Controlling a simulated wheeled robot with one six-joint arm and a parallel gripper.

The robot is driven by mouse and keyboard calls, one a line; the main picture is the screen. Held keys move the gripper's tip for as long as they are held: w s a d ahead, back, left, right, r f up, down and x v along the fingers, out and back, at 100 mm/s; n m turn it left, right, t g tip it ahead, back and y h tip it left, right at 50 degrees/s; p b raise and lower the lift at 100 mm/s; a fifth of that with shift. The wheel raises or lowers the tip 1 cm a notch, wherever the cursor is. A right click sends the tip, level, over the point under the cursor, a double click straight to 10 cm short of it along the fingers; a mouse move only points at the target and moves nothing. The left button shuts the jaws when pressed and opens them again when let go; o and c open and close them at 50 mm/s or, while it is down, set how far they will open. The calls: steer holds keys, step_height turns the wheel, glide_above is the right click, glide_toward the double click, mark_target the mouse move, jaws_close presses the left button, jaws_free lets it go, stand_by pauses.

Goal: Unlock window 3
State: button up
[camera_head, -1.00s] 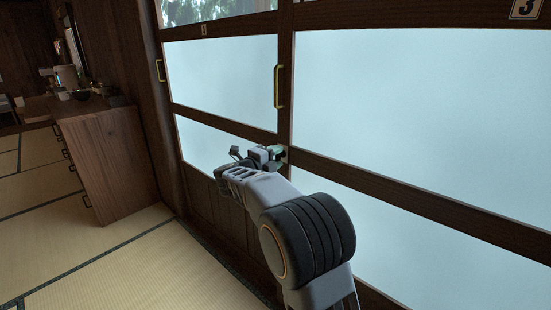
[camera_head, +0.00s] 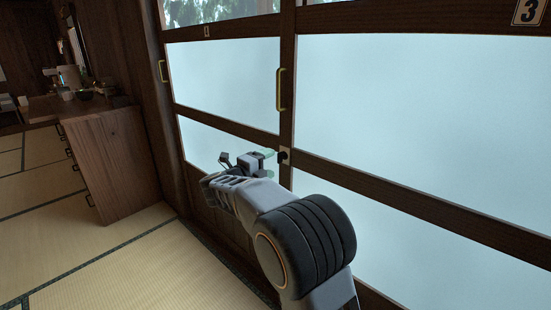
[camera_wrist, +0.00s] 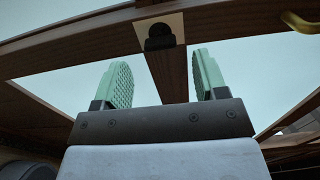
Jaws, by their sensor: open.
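Window 3 is the right sliding panel of frosted glass (camera_head: 420,110), with a number 3 plate (camera_head: 529,11) on its top rail. A small lock with a dark knob on a pale plate (camera_head: 284,156) sits on the wooden stile where the panels meet. In the wrist view the dark knob (camera_wrist: 159,37) shows above and between the fingers, on its pale plate. My gripper (camera_head: 267,153) is open and empty just left of the lock. In the wrist view its two green pads (camera_wrist: 160,82) stand apart, with the knob beyond them. I cannot tell how far off it is.
A brass pull handle (camera_head: 280,89) is on the stile above the lock, and another (camera_head: 162,71) is at the left panel's far edge. A wooden cabinet (camera_head: 112,160) with small items on top stands at left. Open tatami floor (camera_head: 120,265) lies in front of it.

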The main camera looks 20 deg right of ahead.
steer(key=p+v, duration=0.1)
steer(key=v, duration=0.8)
steer(key=shift+p, duration=0.35)
